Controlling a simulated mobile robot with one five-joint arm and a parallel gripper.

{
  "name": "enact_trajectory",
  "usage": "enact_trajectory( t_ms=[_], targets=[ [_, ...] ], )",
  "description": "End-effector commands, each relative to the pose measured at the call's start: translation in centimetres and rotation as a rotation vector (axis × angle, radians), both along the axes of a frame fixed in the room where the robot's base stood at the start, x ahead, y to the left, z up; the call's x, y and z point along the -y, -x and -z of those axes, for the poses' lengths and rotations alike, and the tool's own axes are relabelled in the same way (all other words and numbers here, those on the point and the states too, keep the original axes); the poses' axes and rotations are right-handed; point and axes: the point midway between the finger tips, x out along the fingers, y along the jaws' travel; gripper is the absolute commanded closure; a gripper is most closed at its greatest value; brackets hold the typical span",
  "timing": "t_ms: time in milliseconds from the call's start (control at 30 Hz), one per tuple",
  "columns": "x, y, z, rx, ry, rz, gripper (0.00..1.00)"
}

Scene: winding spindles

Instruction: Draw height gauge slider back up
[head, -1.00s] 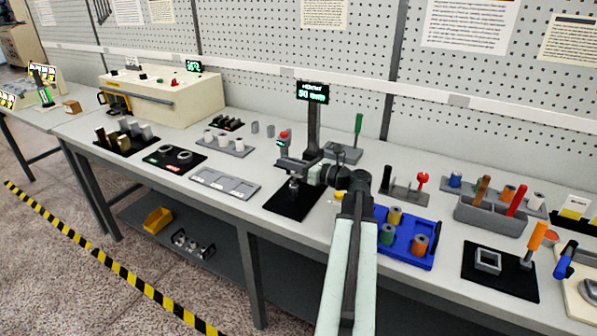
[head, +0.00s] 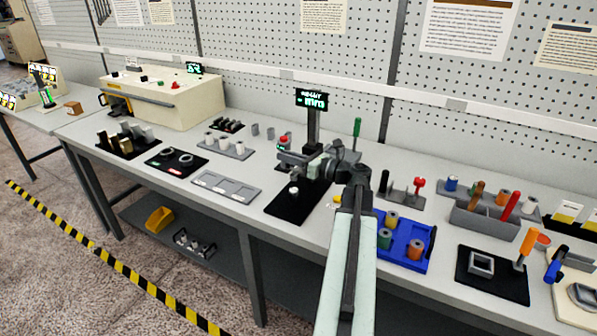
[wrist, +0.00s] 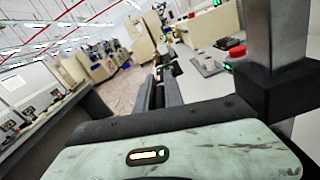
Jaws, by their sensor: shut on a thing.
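The height gauge stands on a black base (head: 287,207) in the middle of the bench. Its dark upright column (head: 313,126) carries a lit display (head: 312,99), whose reading is too blurred to make out. The slider (head: 290,157) reaches left from the column, raised above the base. A small pale part (head: 294,190) stands on the base below the slider, with a gap between. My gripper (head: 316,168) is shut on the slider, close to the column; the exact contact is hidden. In the wrist view the column (wrist: 285,30) with its dark block (wrist: 290,90) is at the right.
A blue tray (head: 425,262) with several spools stands right of my arm. A grey plate (head: 228,187) with recesses lies left of the base. A grey stand with a green handle (head: 357,127) is behind right. Open air lies in front of the bench.

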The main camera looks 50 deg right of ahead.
Motion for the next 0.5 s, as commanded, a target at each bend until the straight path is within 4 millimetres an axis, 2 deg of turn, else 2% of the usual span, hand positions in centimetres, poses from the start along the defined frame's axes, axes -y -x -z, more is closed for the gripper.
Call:
enact_trajectory(
  t_ms=[33,500],
  targets=[
    [0.0,0.0,-0.8,0.001,-0.001,0.001,1.00],
    [0.0,-0.1,-4.1,0.003,-0.002,0.001,1.00]
  ],
)
